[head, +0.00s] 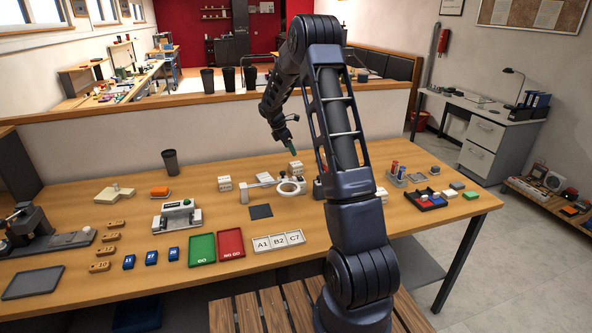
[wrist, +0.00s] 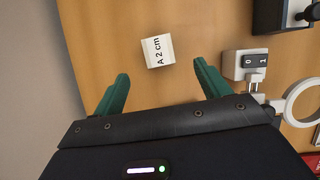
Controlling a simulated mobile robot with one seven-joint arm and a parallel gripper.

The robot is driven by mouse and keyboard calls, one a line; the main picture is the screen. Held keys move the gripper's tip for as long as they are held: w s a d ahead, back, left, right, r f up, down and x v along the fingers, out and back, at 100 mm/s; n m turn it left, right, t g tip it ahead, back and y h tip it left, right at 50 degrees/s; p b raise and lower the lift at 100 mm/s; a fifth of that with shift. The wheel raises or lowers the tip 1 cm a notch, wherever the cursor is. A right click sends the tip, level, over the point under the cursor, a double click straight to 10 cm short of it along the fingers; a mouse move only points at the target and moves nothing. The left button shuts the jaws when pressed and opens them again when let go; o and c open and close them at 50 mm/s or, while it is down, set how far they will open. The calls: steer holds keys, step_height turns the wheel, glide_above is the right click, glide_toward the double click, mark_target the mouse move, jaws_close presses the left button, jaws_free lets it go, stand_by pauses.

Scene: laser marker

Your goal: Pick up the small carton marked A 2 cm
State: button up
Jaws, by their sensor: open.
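The small white carton marked A 2 cm (wrist: 158,52) stands on the wooden table in the wrist view, its label readable on top. In the head view a small pale carton (head: 296,168) below my gripper appears to be the same one; its print is too small to read there. My gripper (wrist: 162,70) is open and empty, its two green fingers spread wide. The carton shows ahead of the fingertips and roughly between them, apart from both. In the head view my gripper (head: 291,147) hangs above the back of the table, over the carton.
A magnifier ring (wrist: 303,104) and a white switch box (wrist: 246,64) stand right of the carton in the wrist view. A black device (wrist: 283,14) is at the top right. The partition wall (wrist: 30,90) runs along the left. Another pale carton (head: 224,183) stands left.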

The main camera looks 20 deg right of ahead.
mark_target(296, 164)
steer(key=shift+a+x, duration=0.1)
steer(key=shift+x, duration=2.7)
steer(key=shift+a+x, duration=0.15)
steer(key=shift+x, duration=2.6)
steer(key=shift+w, duration=0.1)
steer(key=shift+c, duration=0.3)
steer(key=c, duration=1)
